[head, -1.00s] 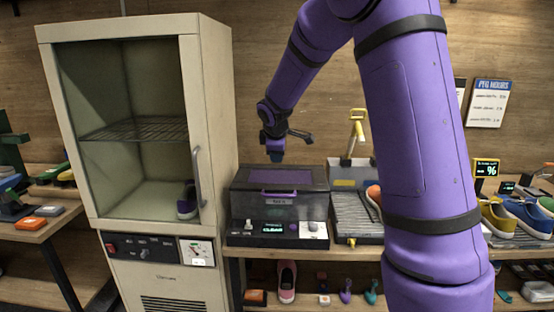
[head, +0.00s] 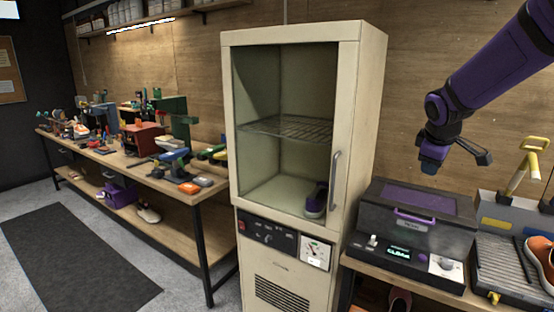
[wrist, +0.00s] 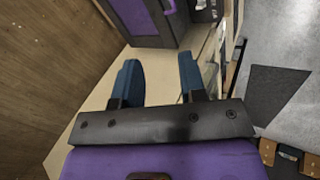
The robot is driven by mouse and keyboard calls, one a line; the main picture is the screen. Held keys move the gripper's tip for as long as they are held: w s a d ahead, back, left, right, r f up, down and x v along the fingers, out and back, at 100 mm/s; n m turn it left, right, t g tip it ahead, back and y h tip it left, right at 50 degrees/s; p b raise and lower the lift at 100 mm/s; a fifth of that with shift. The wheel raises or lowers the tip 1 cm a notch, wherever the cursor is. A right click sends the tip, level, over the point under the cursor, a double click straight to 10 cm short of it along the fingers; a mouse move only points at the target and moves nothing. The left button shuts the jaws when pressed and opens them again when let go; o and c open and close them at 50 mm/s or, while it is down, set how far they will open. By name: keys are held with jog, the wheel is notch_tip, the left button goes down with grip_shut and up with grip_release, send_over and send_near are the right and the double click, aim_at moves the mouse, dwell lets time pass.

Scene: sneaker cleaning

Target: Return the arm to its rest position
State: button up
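My purple arm comes in from the upper right of the head view. My gripper (head: 432,162) hangs in the air above and behind the dark box with the purple lid window (head: 415,201), to the right of the cream cabinet. In the wrist view, my gripper's (wrist: 160,82) two dark blue fingers stand apart with nothing between them. A dark purple sneaker (head: 316,202) is on the floor of the cream cabinet (head: 365,110), behind its front with the tall handle.
A ribbed tray (head: 500,262) and an orange shoe (head: 541,257) are on the right bench. A dark mat (head: 75,262) lies on open floor at the left.

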jog(key=s+a+r+m+y, duration=0.1)
jog(key=s+a+m, duration=0.2)
jog(key=s, duration=0.7)
jog(key=s+a+r+m+y, duration=0.1)
jog(key=s+a+r+m, duration=0.1)
jog(key=s, duration=0.9)
jog(key=s+a+r+m+y, duration=0.1)
jog(key=s+a+m, duration=0.2)
jog(key=s, duration=0.8)
jog(key=shift+s+a+r+m, duration=0.25)
jog(key=shift+a+m, duration=0.15)
jog(key=shift+a, duration=0.7)
